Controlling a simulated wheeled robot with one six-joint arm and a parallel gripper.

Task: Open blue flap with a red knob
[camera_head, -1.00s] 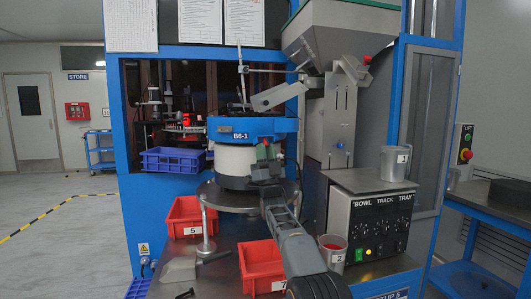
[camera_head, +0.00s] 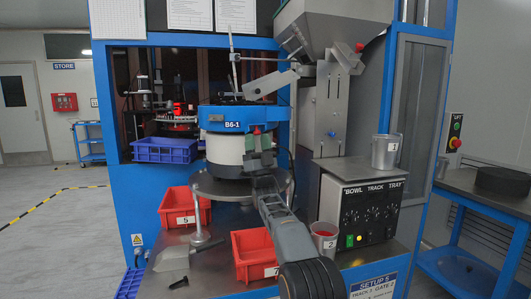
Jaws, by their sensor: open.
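A blue band marked B6-1 (camera_head: 228,122) runs around the top of the white bowl (camera_head: 225,150). A small red knob (camera_head: 257,131) shows against its front right side. I cannot make out the edges of a separate flap there. My gripper (camera_head: 258,142) is open, just below and in front of the red knob, and covers part of the band. I cannot tell if it touches the knob. Another red knob (camera_head: 360,47) sits at the top right of the metal chute (camera_head: 333,100), below the hopper.
Red bins (camera_head: 186,221) and (camera_head: 253,262) and a metal cup (camera_head: 324,247) stand on the bench below. The control box (camera_head: 370,215) with a jug (camera_head: 385,152) on top is to the right. A thin rod stands above the bowl.

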